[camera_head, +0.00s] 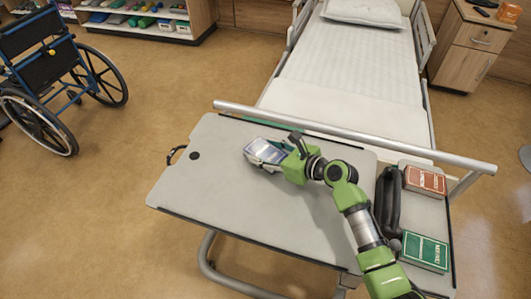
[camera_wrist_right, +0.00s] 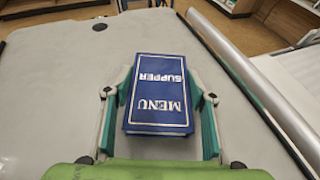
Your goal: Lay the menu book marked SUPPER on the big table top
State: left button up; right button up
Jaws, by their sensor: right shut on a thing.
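The blue menu book (camera_wrist_right: 158,95) reads MENU and SUPPER in white letters, upside down in the wrist view. It also shows in the head view (camera_head: 262,149), partly hidden by my gripper. My right gripper (camera_wrist_right: 160,100) is shut on its two long sides, one finger along each. The book lies flat in the grip, over the far middle part of the big grey table top (camera_head: 200,190). I cannot tell whether its underside touches the top. The right gripper also shows in the head view (camera_head: 272,154). My left gripper is not in view.
A red book (camera_head: 425,181) and a green book (camera_head: 425,251) lie on the narrow side top at right, beside a black object (camera_head: 388,203). A bed with a metal rail (camera_head: 350,134) stands behind the table. The table's left half is clear. A wheelchair (camera_head: 50,75) stands far left.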

jog(key=shift+f, duration=0.15)
jog(key=shift+f, duration=0.2)
jog(key=o, duration=1.2)
jog(key=shift+o, duration=0.2)
jog(key=shift+r, duration=0.1)
jog(key=shift+d+r, duration=0.1)
jog(key=shift+d, duration=0.05)
jog(key=v, duration=1.2)
jog(key=shift+p, duration=0.35)
